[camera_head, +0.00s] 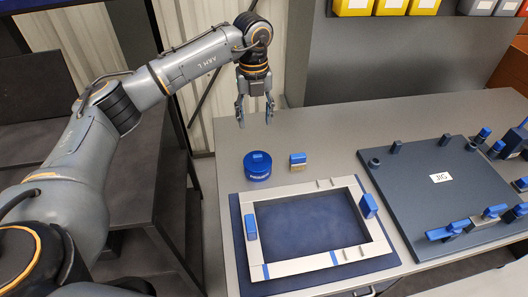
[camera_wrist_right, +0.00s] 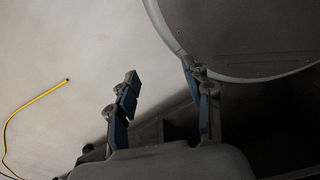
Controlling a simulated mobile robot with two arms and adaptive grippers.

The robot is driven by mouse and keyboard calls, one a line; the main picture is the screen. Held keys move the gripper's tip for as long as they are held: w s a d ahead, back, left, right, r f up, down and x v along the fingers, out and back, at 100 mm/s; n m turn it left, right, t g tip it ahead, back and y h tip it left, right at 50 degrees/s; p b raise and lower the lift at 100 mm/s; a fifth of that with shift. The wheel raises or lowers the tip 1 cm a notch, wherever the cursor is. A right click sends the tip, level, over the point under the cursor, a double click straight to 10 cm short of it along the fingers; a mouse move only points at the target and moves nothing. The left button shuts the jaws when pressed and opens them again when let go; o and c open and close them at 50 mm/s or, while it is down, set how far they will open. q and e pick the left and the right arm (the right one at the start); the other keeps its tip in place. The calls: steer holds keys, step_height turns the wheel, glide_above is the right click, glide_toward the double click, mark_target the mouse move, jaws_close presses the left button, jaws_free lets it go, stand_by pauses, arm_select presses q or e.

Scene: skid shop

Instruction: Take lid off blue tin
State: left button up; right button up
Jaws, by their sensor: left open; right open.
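The blue tin (camera_head: 257,173) stands upright on the grey table, left of centre in the head view. Its blue lid (camera_head: 258,160) sits on top of it, with a small raised part in the middle. My left gripper (camera_head: 255,119) is open and empty, pointing down, above and behind the tin at the table's back left edge. It is clear of the tin and lid. My right gripper (camera_wrist_right: 165,90) shows in the right wrist view, open with nothing between its fingers. The tin is not in the right wrist view.
A small blue-topped block (camera_head: 298,163) stands just right of the tin. A silver frame (camera_head: 262,270) with blue clamps lies on a blue mat in front. A dark JIG plate (camera_head: 425,170) with several clamps fills the right. Yellow bins (camera_head: 390,6) sit on a shelf behind.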

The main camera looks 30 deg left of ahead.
arm_select(q)
steer(key=b, duration=0.4)
glide_above(257, 155)
steer(key=f, duration=0.4)
steer(key=s+f, duration=0.1)
steer(key=f, duration=0.1)
steer(key=shift+a, duration=0.15)
steer(key=shift+w+f+b, duration=0.15)
steer(key=shift+f+b, duration=0.3)
steer(key=shift+f, duration=0.1)
steer(key=shift+w+f+b, duration=0.15)
steer(key=shift+f+b, duration=0.25)
steer(key=shift+f, duration=0.15)
steer(key=shift+f+b, duration=0.7)
steer(key=shift+f, duration=0.15)
steer(key=f+b, duration=0.1)
steer(key=f, duration=0.1)
steer(key=f+b, duration=0.1)
steer(key=shift+w+d+f+b, duration=0.15)
steer(key=shift+d+f+b, duration=0.1)
steer(key=shift+b, duration=0.05)
steer(key=shift+r, duration=0.1)
steer(key=c, duration=1)
arm_select(e)
steer(key=s+f, duration=0.3)
steer(key=f, duration=0.7)
steer(key=shift+d, duration=0.2)
